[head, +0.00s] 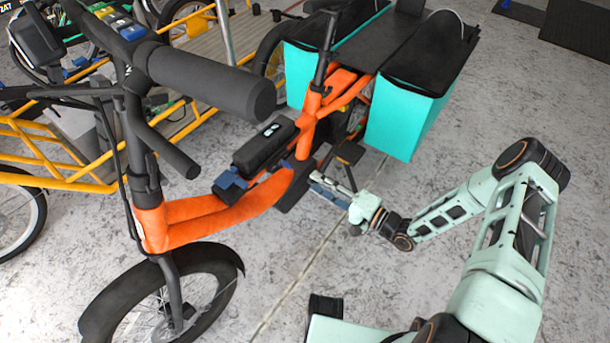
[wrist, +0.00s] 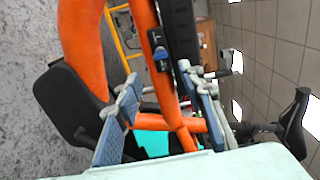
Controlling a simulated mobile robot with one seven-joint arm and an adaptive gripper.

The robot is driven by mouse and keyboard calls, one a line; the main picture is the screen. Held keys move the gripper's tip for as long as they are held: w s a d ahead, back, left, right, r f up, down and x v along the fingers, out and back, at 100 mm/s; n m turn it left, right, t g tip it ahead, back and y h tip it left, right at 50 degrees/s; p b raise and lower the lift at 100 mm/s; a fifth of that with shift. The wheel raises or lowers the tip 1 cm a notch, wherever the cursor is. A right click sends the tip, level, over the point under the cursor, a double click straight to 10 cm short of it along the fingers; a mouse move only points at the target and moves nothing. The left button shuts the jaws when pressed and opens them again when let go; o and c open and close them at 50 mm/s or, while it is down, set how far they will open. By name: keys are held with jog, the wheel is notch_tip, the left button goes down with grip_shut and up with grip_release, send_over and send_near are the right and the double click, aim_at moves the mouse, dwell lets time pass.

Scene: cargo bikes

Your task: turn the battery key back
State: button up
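The orange cargo bike (head: 190,208) stands on the left, with a black battery (head: 264,147) on its low frame tube. In the wrist view the dark battery (wrist: 180,35) runs alongside the orange tube. A small blue piece on a black mount, which looks like the battery key (wrist: 160,54), sits on the tube beside the battery. Its exact turn is too small to tell. My gripper (head: 314,183) is beside the frame, just right of the battery's rear end. In the wrist view my gripper (wrist: 160,82) is open, with nothing between its fingers and the blue piece beyond their tips.
Turquoise panniers (head: 405,112) hang at the bike's rear. The black handlebar (head: 210,82) and front wheel (head: 165,300) are at the left. A yellow-framed bike (head: 60,160) stands behind. A black pedal (head: 348,152) is close to my gripper. The floor at right is mostly clear.

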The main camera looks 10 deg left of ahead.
jog(key=shift+v, duration=1.2)
